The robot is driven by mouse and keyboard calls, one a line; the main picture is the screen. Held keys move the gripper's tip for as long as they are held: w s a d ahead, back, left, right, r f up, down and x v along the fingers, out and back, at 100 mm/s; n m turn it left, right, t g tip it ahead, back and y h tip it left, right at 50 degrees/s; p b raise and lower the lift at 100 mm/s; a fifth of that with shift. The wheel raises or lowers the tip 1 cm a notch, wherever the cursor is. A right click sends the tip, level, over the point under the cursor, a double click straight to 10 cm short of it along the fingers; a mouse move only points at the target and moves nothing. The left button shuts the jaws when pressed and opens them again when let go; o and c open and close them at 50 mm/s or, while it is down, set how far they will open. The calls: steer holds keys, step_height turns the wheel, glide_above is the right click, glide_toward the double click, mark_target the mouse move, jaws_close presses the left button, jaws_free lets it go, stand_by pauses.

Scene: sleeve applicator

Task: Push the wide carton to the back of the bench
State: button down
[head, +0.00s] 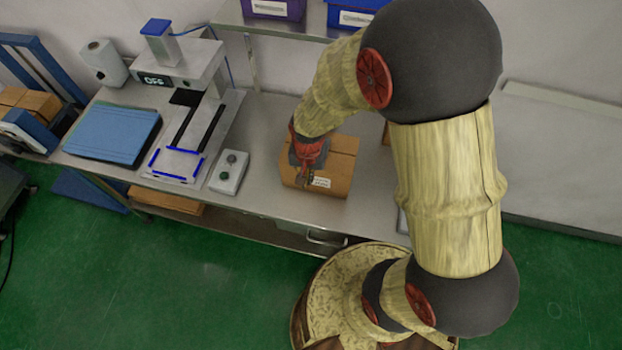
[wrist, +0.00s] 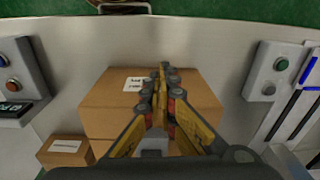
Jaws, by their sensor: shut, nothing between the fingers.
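The wide carton (head: 341,165) is a brown cardboard box with a white label, sitting on the steel bench behind the front edge. My gripper (head: 308,184) is over the carton in the head view, its fingers pointing down toward the labelled side. In the wrist view the carton (wrist: 112,92) lies under my gripper (wrist: 164,68). The yellow and grey fingers are together and empty, and hide part of the carton's top and label. I cannot tell whether the fingertips touch it. My arm hides part of the bench right of the carton.
A button box (head: 229,172) stands left of the carton, beside the applicator (head: 180,66) and a blue stack (head: 113,133). A smaller carton (wrist: 66,150) and another control box (wrist: 17,75) show in the wrist view. Purple and blue bins (head: 275,9) sit on the shelf above the bench.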

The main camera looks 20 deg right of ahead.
steer(key=shift+m+g, duration=0.3)
steer(key=shift+m, duration=0.1)
steer(key=f, duration=0.4)
steer(key=s+f, duration=0.1)
steer(key=f, duration=0.8)
steer(key=shift+s+a, duration=0.1)
steer(key=shift+s, duration=0.1)
steer(key=w+d, duration=0.1)
steer(key=w, duration=0.1)
steer(key=shift+w+d+f, duration=0.1)
steer(key=shift+w+d, duration=0.25)
steer(key=shift+d, duration=0.05)
steer(key=shift+w+d, duration=0.3)
steer(key=shift+w, duration=0.05)
steer(key=w+d+b, duration=0.1)
steer(key=w+d, duration=0.4)
steer(key=w, duration=0.2)
steer(key=w+d+b, duration=0.2)
steer(key=w+d, duration=0.3)
steer(key=w, duration=0.1)
steer(key=w+d+b, duration=0.2)
steer(key=w+d, duration=0.3)
steer(key=w, duration=0.2)
steer(key=shift+w, duration=0.3)
steer(key=shift+s+a, duration=0.1)
